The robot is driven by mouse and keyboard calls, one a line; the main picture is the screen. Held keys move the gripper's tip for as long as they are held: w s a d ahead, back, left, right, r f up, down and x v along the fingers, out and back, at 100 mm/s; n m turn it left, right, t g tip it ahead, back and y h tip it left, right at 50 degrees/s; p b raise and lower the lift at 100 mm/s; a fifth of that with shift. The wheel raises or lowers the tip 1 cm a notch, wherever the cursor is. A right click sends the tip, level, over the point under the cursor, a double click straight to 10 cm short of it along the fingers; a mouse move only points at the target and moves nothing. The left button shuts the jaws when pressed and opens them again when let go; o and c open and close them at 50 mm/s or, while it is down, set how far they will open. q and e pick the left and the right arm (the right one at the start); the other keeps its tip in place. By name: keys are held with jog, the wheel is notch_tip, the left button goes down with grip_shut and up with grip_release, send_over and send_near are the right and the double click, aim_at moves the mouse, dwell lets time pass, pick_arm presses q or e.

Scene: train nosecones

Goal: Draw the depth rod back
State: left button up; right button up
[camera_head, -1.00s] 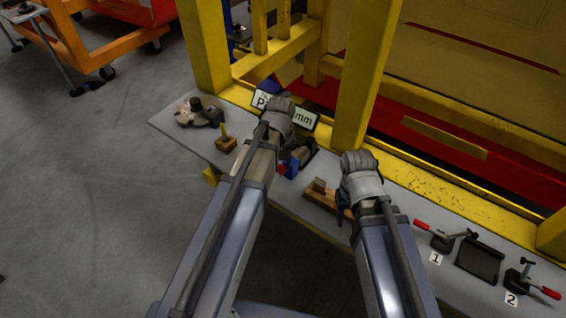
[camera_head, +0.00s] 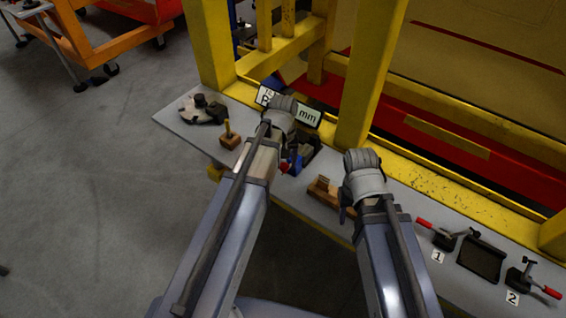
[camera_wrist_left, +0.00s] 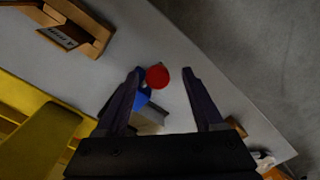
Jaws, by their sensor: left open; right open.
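A blue device with a red round knob (camera_head: 284,168) stands on the grey bench by the sign; I cannot make out the depth rod itself apart from this knob. In the left wrist view the red knob (camera_wrist_left: 157,76) lies between the fingertips of my open left gripper (camera_wrist_left: 161,72), over a blue part (camera_wrist_left: 141,98) and a grey block (camera_wrist_left: 150,120). I cannot tell if the fingers touch it. In the head view my left wrist hides these fingers. My right gripper (camera_head: 346,213) is over the bench further right, open, its fingers mostly hidden by its arm.
A display reading "mm" (camera_head: 308,115) stands behind the device. A wooden block (camera_head: 229,138) with a peg and a dark-topped part (camera_head: 203,110) lie left. A wooden holder (camera_head: 322,189) lies right, then red-handled clamps (camera_head: 443,238) and a black tray (camera_head: 481,259). Yellow posts (camera_head: 365,80) rise behind.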

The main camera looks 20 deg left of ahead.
pick_arm(q)
notch_tip(320, 180, up, 8)
jog(key=p, duration=0.7)
jog(key=shift+f, duration=0.2)
pick_arm(e)
notch_tip(320, 180, up, 8)
jog(key=shift+f, duration=0.25)
pick_arm(q)
jog(key=shift+f, duration=0.15)
pick_arm(e)
jog(key=shift+f, duration=0.1)
notch_tip(320, 180, down, 9)
jog(key=b, duration=0.9)
pick_arm(q)
jog(key=s+d+f+m+y, duration=0.1)
jog(key=s+d+f+m, duration=0.7)
jog(key=s+d, duration=0.3)
jog(key=shift+s+f+m, duration=0.4)
jog(key=shift+s, duration=0.65)
